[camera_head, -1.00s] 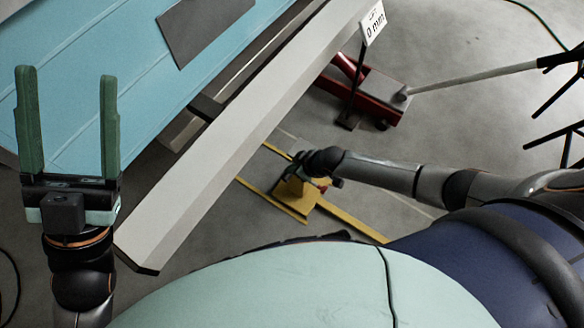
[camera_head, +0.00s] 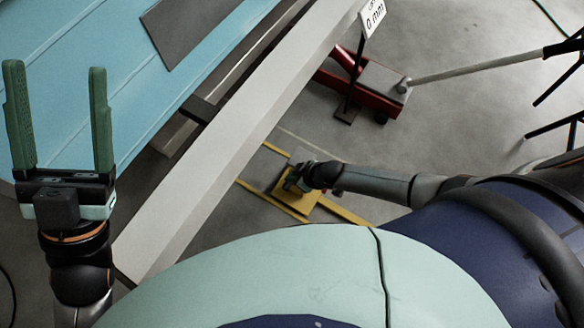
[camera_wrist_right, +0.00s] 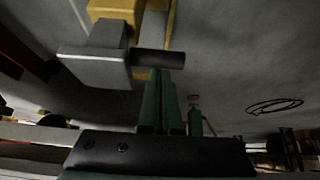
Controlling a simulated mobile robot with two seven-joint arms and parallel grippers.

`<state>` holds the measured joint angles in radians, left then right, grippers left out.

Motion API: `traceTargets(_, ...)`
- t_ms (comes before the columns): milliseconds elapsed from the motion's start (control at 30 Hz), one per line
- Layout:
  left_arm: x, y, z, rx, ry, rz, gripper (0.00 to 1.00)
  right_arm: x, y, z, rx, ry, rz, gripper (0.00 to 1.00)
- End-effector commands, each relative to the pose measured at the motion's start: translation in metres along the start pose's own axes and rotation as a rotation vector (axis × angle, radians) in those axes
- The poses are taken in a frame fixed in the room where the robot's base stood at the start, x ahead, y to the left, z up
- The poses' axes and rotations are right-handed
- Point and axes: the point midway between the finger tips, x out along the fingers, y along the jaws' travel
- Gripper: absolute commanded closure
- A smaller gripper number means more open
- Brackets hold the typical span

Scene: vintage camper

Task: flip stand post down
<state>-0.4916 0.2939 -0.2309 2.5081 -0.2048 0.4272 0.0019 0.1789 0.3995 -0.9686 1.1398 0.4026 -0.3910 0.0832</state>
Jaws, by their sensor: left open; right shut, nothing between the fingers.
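A low yellow stand (camera_head: 303,202) is on the floor below the pale beam in the head view. My right gripper (camera_head: 291,184) is over it and hides part of it. In the right wrist view the green fingers of my right gripper (camera_wrist_right: 162,98) are shut with nothing between them. Their tips are close to a dark round bar (camera_wrist_right: 158,63) beside a grey plate (camera_wrist_right: 95,68), with a yellow block (camera_wrist_right: 115,12) behind. I cannot tell whether the fingers touch the bar, or which part is the stand post. My left gripper (camera_head: 58,120) is open, empty and raised at the left.
The light blue camper side (camera_head: 90,70) and long pale beam (camera_head: 230,130) fill the upper left. A red floor jack (camera_head: 375,88) with a long handle stands at the upper right. A "0 mm" sign (camera_head: 373,17) stands near it. Yellow strips (camera_head: 270,201) lie by the stand.

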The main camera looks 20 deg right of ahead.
Motion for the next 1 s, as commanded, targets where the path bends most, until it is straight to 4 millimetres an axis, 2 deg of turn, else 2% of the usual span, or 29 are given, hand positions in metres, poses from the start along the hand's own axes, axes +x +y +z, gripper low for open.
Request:
traceTargets(33, 0.0, 0.0, -0.001, -0.001, 0.001, 0.0, 0.29, 0.001, -0.002, 0.006, 0.001, -0.014, -0.003, 1.0)
traceTargets(300, 0.003, -0.001, -0.004, 0.002, -0.001, 0.002, 0.29, -0.004, -0.003, 0.006, 0.001, -0.019, -0.004, 1.0)
traceTargets(533, 0.022, -0.011, -0.023, 0.039, 0.002, 0.01, 0.29, -0.028, -0.002, -0.014, 0.004, -0.008, 0.0, 1.0)
traceTargets(633, 0.031, -0.018, -0.024, 0.05, -0.033, 0.004, 0.29, -0.04, -0.002, -0.024, 0.005, -0.004, 0.002, 1.0)
traceTargets(667, 0.029, -0.018, -0.016, 0.049, -0.059, -0.005, 0.29, -0.041, -0.002, -0.023, 0.006, -0.004, 0.002, 1.0)
traceTargets(700, 0.02, -0.018, 0.007, 0.028, -0.139, -0.023, 0.29, -0.041, -0.002, -0.021, 0.005, -0.004, 0.002, 1.0)
traceTargets(733, 0.016, -0.017, 0.019, 0.015, -0.185, -0.027, 0.29, -0.043, -0.002, -0.021, 0.005, -0.003, 0.002, 1.0)
traceTargets(1000, -0.009, -0.011, 0.08, -0.069, -0.455, -0.046, 0.29, -0.063, -0.001, -0.022, 0.003, -0.002, 0.003, 1.0)
